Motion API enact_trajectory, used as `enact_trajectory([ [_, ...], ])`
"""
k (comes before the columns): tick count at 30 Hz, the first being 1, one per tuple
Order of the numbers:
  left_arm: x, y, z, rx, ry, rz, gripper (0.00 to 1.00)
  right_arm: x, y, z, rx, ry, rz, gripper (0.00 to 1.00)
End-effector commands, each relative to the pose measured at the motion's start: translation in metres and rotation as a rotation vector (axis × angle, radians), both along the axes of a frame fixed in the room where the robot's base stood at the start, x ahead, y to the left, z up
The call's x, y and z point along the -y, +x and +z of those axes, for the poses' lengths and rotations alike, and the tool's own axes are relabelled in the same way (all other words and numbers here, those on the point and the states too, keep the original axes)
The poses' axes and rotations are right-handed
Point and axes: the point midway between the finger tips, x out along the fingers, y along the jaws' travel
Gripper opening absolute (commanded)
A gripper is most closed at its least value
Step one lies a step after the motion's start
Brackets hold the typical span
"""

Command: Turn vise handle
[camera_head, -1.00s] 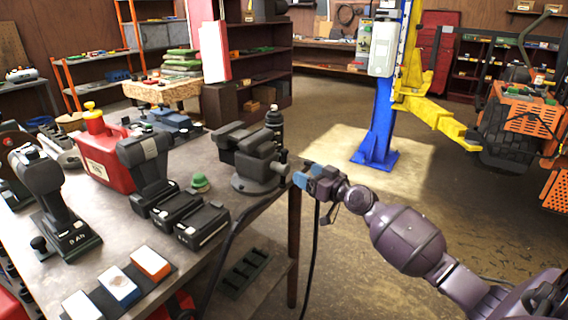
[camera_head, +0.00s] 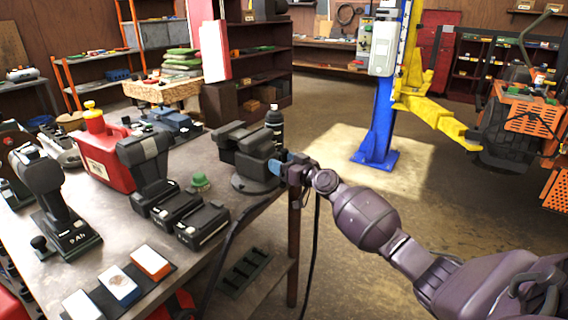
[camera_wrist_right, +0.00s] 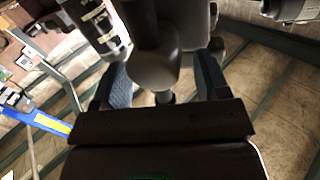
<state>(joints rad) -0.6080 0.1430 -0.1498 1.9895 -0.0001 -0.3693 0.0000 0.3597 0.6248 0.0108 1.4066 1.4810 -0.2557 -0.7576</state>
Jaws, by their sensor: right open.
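The dark grey vise (camera_head: 252,150) is bolted near the right edge of the workbench. My right gripper (camera_head: 280,164) is at the vise's right end, where the handle is, and hides most of that end. In the right wrist view, my right gripper (camera_wrist_right: 165,82) is open, with one blue fingertip on each side of the rounded end of the vise (camera_wrist_right: 155,62). A short rod, likely part of the handle (camera_wrist_right: 165,97), shows between the fingers. I cannot tell whether either finger touches it. My left gripper is not in view.
The workbench (camera_head: 160,235) holds several power tools and batteries, a red can (camera_head: 104,160) and a green object (camera_head: 201,181). A dark bottle (camera_head: 274,120) stands just behind the vise. A black cable hangs at the bench's right edge. Open floor lies to the right.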

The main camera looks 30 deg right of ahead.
Motion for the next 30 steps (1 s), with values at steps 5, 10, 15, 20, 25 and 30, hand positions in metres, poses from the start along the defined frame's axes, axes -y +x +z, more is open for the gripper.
enact_trajectory([
  [5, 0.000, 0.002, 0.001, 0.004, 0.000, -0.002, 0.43, 0.000, 0.000, 0.000, 0.000, 0.000, 0.000, 0.56],
  [10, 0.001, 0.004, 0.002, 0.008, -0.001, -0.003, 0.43, 0.000, 0.000, 0.000, 0.000, 0.000, 0.000, 0.30],
  [15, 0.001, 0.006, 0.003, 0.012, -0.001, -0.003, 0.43, 0.000, 0.000, 0.000, -0.001, 0.003, 0.000, 0.21],
  [20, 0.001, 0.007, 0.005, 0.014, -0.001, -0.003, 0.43, 0.001, 0.000, 0.001, -0.011, 0.027, -0.001, 0.21],
  [25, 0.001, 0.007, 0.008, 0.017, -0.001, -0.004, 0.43, 0.002, 0.001, 0.001, -0.039, 0.098, -0.002, 0.21],
  [30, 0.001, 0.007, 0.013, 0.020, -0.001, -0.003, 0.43, 0.005, 0.002, 0.001, -0.089, 0.219, -0.002, 0.21],
])
